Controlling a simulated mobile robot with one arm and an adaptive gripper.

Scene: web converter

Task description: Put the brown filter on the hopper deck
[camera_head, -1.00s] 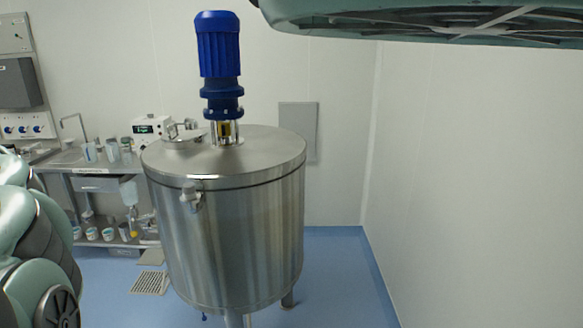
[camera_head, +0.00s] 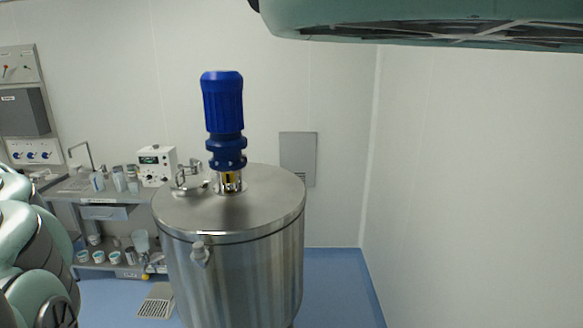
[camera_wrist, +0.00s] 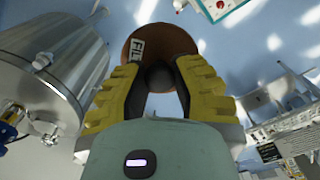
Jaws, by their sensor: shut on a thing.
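The brown filter (camera_wrist: 165,37) is a round brown piece with a white label reading "FIL", partly hidden behind the fingers in the wrist view. My gripper (camera_wrist: 158,62) has yellow-padded fingers shut on the filter near its dark centre. The gripper does not show in the head view; only parts of my arm appear at its left and top edges. I cannot identify the hopper deck in these frames.
A steel tank (camera_head: 235,262) with a blue motor (camera_head: 222,105) on its lid stands ahead; it also shows in the wrist view (camera_wrist: 55,60). A bench (camera_head: 110,197) with several cups is at left. Blue floor (camera_head: 335,290) is clear right of the tank.

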